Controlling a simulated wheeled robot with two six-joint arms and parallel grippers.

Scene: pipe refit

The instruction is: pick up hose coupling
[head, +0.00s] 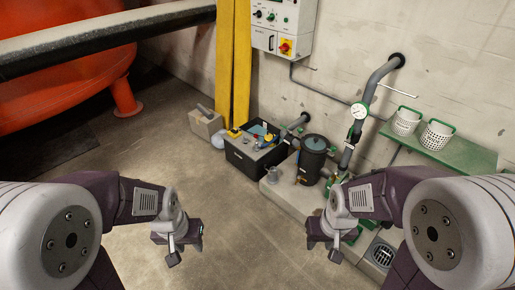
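I cannot single out the hose coupling with certainty at this size. A small grey metal fitting (272,175) stands on the concrete plinth, left of a black lidded canister (311,160). Other small parts, some blue and yellow, lie in a black crate (244,163) on the floor. My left gripper (183,248) hangs over bare floor at lower left, well short of the crate. My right gripper (327,247) is in front of the plinth, below the canister. Both seem empty, but their finger gaps do not show clearly.
A grey pipe with a gauge (359,110) rises by the wall. A green bench (440,149) holds two white baskets (407,121). A floor drain (381,254) lies at right. A grey block (206,122) and yellow posts (233,65) stand behind. The middle floor is clear.

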